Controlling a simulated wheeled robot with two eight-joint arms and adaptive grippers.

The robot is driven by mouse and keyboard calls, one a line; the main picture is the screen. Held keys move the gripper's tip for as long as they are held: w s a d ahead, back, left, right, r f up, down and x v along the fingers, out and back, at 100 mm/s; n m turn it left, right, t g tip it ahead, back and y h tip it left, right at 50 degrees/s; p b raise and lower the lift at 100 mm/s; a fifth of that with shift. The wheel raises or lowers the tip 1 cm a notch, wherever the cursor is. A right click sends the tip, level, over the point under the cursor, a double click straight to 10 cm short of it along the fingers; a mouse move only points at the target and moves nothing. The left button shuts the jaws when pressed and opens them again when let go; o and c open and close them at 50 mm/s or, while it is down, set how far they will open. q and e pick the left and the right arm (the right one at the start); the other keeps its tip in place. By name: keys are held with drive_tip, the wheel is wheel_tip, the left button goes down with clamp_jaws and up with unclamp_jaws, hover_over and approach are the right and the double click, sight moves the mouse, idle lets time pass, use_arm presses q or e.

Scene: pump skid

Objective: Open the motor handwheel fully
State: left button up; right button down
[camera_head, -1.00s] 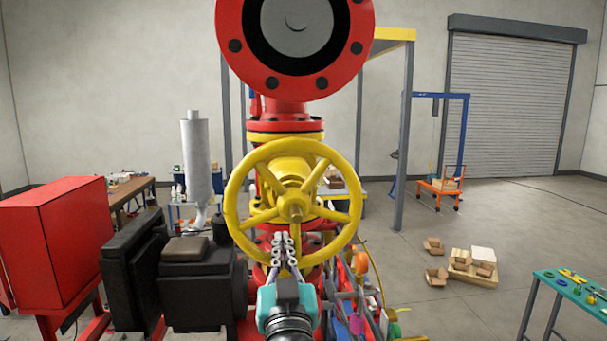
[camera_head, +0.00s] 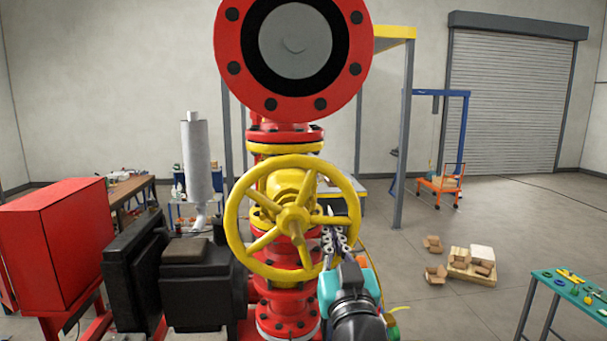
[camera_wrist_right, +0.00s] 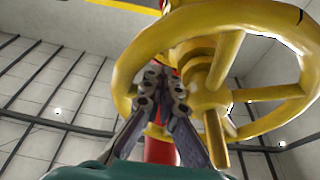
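The yellow handwheel (camera_head: 236,246), with a round rim and several spokes, faces me on the red and yellow valve body, below a large red flange. My right gripper (camera_head: 335,225) is at the wheel's lower right, its fingers overlapping the rim and the gap between spokes. In the right wrist view the fingers (camera_wrist_right: 165,82) lie close together and nearly parallel at the tips, inside the ring of the handwheel (camera_wrist_right: 240,14), left of a spoke. I cannot tell whether they press on a spoke or the rim, or grip anything. My left gripper is out of view.
The red flange (camera_head: 232,68) hangs above the wheel. A black motor block (camera_head: 200,290) and a red cabinet (camera_head: 55,235) stand to the left. A teal table (camera_head: 570,285) is at the right. Boxes (camera_head: 470,262) lie on the otherwise open floor.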

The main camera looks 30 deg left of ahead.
sight(308, 185)
drive_tip(key=r+p, duration=0.2)
drive_tip(key=r, duration=0.1)
drive_tip(key=shift+w+d+r, duration=0.15)
drive_tip(key=shift+d+r, duration=0.05)
drive_tip(key=shift+a+r, duration=0.15)
drive_tip(key=shift+r, duration=0.55)
drive_tip(key=shift+s+a+r, duration=0.55)
drive_tip(key=shift+r, duration=0.25)
drive_tip(key=shift+s+a+r, duration=0.55)
drive_tip(key=shift+a+r, duration=0.05)
drive_tip(key=shift+r, duration=0.15)
drive_tip(key=shift+s+a+r, duration=0.55)
drive_tip(key=shift+r, duration=0.25)
drive_tip(key=shift+v, duration=1)
drive_tip(key=b+v, duration=0.1)
drive_tip(key=v, duration=0.6)
drive_tip(key=shift+d, duration=0.2)
drive_tip(key=shift+w+f, duration=0.1)
drive_tip(key=shift+w, duration=0.05)
